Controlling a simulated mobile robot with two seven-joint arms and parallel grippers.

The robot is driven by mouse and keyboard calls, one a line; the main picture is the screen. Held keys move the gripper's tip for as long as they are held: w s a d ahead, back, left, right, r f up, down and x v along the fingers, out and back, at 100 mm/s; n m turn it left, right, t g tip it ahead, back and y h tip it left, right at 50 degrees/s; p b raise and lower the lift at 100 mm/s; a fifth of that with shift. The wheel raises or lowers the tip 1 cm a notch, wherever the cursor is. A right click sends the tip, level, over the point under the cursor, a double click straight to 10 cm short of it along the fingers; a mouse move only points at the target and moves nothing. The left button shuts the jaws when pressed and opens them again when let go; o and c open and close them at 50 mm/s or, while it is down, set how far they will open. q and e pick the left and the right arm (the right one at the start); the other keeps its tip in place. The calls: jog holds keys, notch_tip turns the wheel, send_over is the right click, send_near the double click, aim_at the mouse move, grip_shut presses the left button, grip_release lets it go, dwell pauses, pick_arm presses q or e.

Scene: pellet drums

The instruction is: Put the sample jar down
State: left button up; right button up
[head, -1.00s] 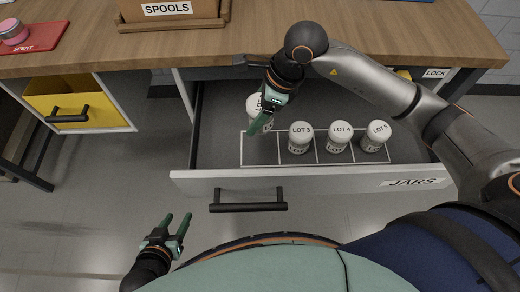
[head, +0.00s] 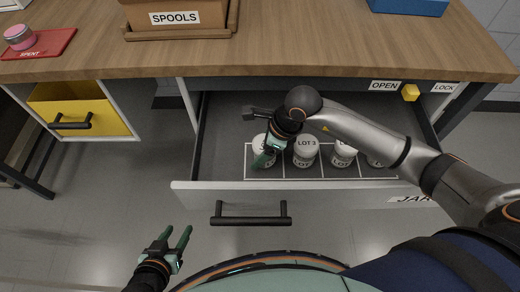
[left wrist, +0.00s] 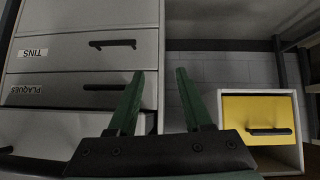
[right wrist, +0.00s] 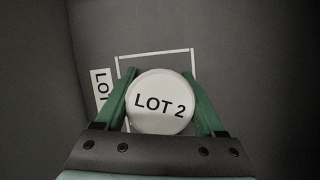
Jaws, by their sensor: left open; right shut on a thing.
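The sample jar is a white jar (head: 257,153) whose lid reads LOT 2. It also shows in the right wrist view (right wrist: 160,103), between my two green fingers. My right gripper (head: 269,155) is shut on it, in the open drawer (head: 220,120). The jar is over or in the leftmost outlined cell; I cannot tell whether its base touches the drawer floor. My fingers hide part of it in the head view. My left gripper (head: 179,230) is open and empty, low in front of the drawer.
The LOT 3 jar (head: 305,152) and two more white jars stand in the cells to the right, partly under my right arm. The drawer front (head: 330,196) reads JARS. The wooden worktop (head: 300,50) lies behind. The drawer's left part is clear.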

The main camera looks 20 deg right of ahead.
jog(key=o, duration=1.5)
jog(key=shift+c, duration=0.2)
jog(key=shift+r, duration=0.25)
jog(key=p+v, duration=0.1)
jog(key=v, duration=1)
jog(key=shift+r+p, duration=0.3)
jog(key=shift+p, duration=0.05)
jog(key=shift+s+d, duration=0.1)
jog(key=shift+d, duration=0.05)
